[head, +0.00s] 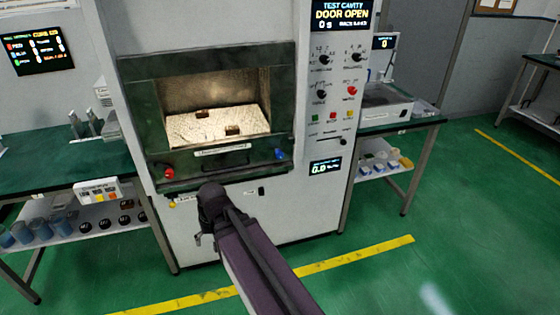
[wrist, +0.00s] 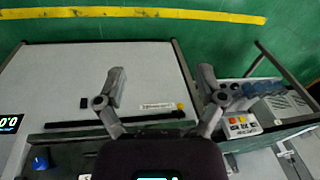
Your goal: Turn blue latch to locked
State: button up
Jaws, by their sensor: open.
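The blue latch (head: 280,154) is a small blue knob at the lower right of the green frame around the open cavity (head: 210,105). It also shows at the lower left of the wrist view (wrist: 40,163), partly cut by dark edges. A red knob (head: 168,173) sits at the frame's lower left. My gripper (wrist: 162,72) is open, its two grey fingers spread with nothing between them. It is in front of the machine's white lower panel, below and left of the blue latch in the head view, well apart from it.
The display (head: 341,14) reads "DOOR OPEN". Two small brown pieces lie in the lit cavity. A control panel (head: 336,85) is right of it. Benches with shelves flank the machine; the left shelf (head: 100,216) holds dark round items and blue cups. Green floor in front is clear.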

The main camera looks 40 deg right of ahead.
jog(key=w+d+f+m+t+y+b, duration=0.35)
jog(key=w+m+t+b, duration=0.2)
jog(key=w, duration=0.35)
jog(key=m+t+h+b, duration=1.05)
jog(key=m+b, duration=0.45)
jog(key=m, duration=1.2)
send_near(280, 156)
jog(key=s, duration=0.4)
jog(key=shift+w+a, duration=0.2)
jog(key=shift+a, duration=0.3)
jog(key=shift+w, duration=0.2)
jog(key=x, duration=1.3)
jog(key=shift+w+d+f, duration=0.1)
jog(key=shift+w+f, duration=0.05)
jog(key=shift+w, duration=0.05)
jog(key=c, duration=1.2)
